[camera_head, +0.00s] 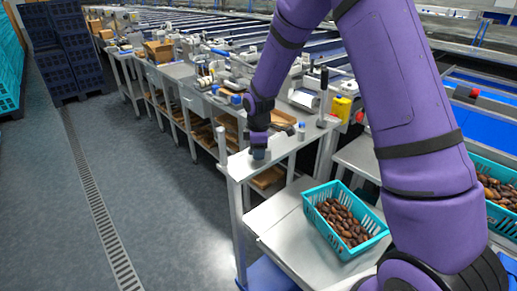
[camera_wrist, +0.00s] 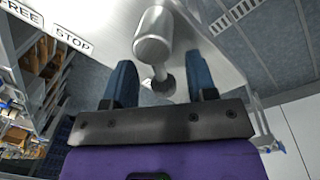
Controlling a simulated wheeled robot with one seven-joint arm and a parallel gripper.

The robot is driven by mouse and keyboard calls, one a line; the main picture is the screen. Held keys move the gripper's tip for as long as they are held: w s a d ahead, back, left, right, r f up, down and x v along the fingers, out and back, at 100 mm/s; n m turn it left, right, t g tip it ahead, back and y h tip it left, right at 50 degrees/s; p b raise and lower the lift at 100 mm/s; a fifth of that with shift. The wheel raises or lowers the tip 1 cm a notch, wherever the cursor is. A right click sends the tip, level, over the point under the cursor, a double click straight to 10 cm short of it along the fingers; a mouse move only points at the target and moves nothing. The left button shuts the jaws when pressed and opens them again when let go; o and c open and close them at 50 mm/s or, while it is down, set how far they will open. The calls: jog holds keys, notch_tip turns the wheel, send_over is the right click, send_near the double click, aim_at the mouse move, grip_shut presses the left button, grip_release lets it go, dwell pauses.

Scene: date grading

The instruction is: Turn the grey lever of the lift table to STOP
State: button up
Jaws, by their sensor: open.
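The grey lever (camera_wrist: 153,38) shows in the wrist view as a rounded metallic knob on a short stem, with its dark round base lower in the picture. A STOP label (camera_wrist: 73,40) and a FREE label (camera_wrist: 22,12) lie on the metal plate to the upper left; the knob does not point at either label. My gripper (camera_wrist: 160,66) is open, with one dark blue finger on each side of the lever. I cannot tell whether either finger touches it. In the head view my gripper (camera_head: 258,152) is down at the near end of a metal table (camera_head: 236,170); the lever cannot be made out there.
A teal crate of dates (camera_head: 326,236) stands on a lower metal surface right of my gripper. Another teal crate (camera_head: 501,216) is at the right edge. A yellow container (camera_head: 341,108) and bench equipment stand farther back. The floor (camera_head: 160,180) to the left is clear.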

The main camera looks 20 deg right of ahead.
jog(key=c, duration=0.9)
jog(key=shift+m, duration=0.3)
jog(key=m, duration=0.3)
jog(key=w+m, duration=0.1)
jog(key=shift+d, duration=0.3)
jog(key=m, duration=0.4)
jog(key=w+d+m, duration=0.1)
jog(key=shift+m+g+h, duration=0.4)
jog(key=m, duration=0.1)
jog(key=d+m, duration=0.1)
jog(key=m, duration=0.3)
jog(key=shift+w+d+r, duration=0.1)
jog(key=shift+w+d, duration=0.05)
jog(key=shift+d, duration=0.1)
jog(key=shift+d+m+g, duration=0.2)
jog(key=shift+d+m, duration=0.1)
jog(key=shift+m, duration=0.85)
jog(key=shift+d+m+g, duration=0.2)
jog(key=shift+d+m, duration=0.05)
jog(key=shift+m, duration=0.9)
